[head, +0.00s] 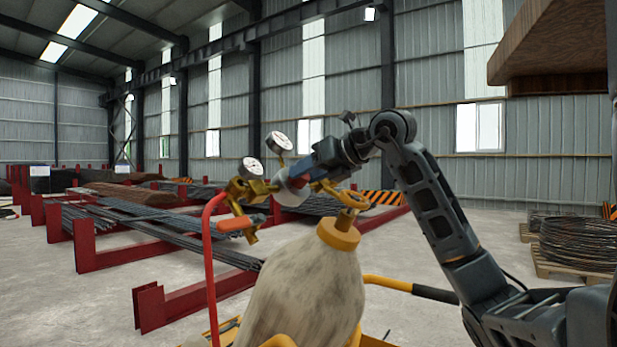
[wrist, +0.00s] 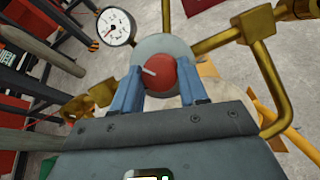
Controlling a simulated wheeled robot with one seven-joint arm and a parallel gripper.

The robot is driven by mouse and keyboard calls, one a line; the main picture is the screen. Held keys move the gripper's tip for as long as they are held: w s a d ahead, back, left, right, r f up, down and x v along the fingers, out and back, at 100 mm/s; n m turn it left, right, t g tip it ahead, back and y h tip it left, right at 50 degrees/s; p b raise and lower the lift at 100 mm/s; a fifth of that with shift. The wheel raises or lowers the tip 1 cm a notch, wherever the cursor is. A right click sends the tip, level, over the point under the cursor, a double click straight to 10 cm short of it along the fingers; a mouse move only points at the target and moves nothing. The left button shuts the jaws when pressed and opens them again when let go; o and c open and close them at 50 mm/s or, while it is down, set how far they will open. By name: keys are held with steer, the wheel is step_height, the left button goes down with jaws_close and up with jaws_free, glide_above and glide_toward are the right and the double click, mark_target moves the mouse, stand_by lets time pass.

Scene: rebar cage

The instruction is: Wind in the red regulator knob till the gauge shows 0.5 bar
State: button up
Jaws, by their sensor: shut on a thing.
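The red regulator knob (wrist: 172,75) sits on a round grey regulator body (wrist: 163,47) with a pale mark on its face. My gripper (wrist: 160,92) has its two blue fingers on either side of the knob and is shut on it. In the head view my gripper (head: 310,177) reaches the brass regulator from the right. One white dial gauge (wrist: 116,26) is at the upper left in the wrist view; its reading is too small to tell. Two gauges show in the head view, one upper (head: 279,142) and one lower left (head: 250,168).
A pale gas cylinder (head: 305,290) with a yellow collar (head: 338,234) stands below the regulator. A red upright hose or rail (head: 209,270) is close on its left. Brass pipes (wrist: 262,70) run right of the knob. Red racks with rebar (head: 150,225) lie behind.

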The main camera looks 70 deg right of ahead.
steer(key=shift+m, duration=0.8)
steer(key=o, duration=1)
steer(key=shift+o, duration=0.2)
steer(key=v, duration=0.8)
steer(key=shift+b, duration=0.4)
steer(key=shift+w+a, duration=0.1)
steer(key=shift+w, duration=0.05)
